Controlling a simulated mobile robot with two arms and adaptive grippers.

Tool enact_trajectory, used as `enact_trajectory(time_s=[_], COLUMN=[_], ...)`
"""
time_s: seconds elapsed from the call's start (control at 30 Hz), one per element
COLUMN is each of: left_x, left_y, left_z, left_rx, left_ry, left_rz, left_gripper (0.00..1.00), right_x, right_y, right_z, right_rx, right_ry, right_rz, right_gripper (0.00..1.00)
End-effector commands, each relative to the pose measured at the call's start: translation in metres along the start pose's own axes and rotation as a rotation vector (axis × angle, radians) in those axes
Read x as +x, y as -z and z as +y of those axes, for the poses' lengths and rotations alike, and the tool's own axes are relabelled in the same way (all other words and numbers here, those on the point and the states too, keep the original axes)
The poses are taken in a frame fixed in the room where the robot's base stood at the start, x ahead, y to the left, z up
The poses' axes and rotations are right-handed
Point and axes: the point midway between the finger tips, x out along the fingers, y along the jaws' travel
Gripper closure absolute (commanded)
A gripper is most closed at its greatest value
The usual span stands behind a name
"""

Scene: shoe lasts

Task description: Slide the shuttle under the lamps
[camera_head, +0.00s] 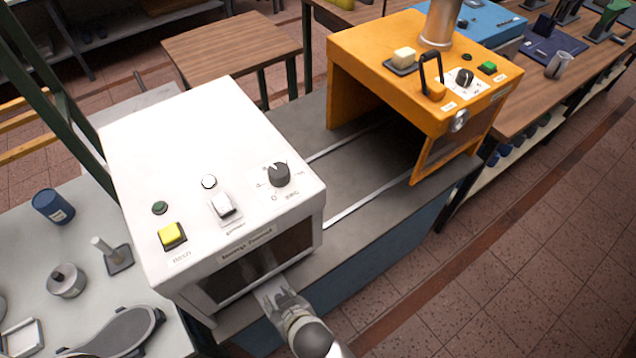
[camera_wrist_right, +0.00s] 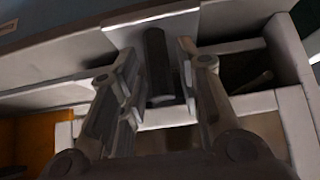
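My right gripper (camera_head: 274,296) is at the low front opening of the white machine (camera_head: 205,160). The right wrist view shows the gripper's two fingers (camera_wrist_right: 160,82) apart, on either side of a dark upright handle (camera_wrist_right: 157,65); a gap seems to show beside it. The handle stands at a pale frame (camera_wrist_right: 225,103), which looks like the shuttle. In the head view the shuttle is mostly hidden by the white machine and my gripper. I cannot see the lamps. My left gripper is not in view.
Two pale rails (camera_head: 352,205) run along the grey bench (camera_head: 345,178) from the white machine to the open orange machine (camera_head: 400,60). The bench between them is clear. A grey table (camera_head: 85,235) at left holds a blue can (camera_head: 53,206) and small tools.

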Motion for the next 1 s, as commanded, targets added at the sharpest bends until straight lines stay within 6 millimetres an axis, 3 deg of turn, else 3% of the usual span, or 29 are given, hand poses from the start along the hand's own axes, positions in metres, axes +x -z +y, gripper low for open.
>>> enact_trajectory(time_s=[0.63,1.0], left_x=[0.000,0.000], left_y=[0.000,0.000], left_z=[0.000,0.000], left_rx=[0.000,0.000], left_ry=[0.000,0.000], left_rz=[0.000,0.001], left_gripper=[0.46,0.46], right_x=[-0.071,-0.080], right_y=[0.000,0.000], right_z=[0.000,0.001], right_rx=[0.000,-0.001], right_ry=[0.000,-0.001], right_rz=[0.001,0.000], right_gripper=[0.68,0.68])
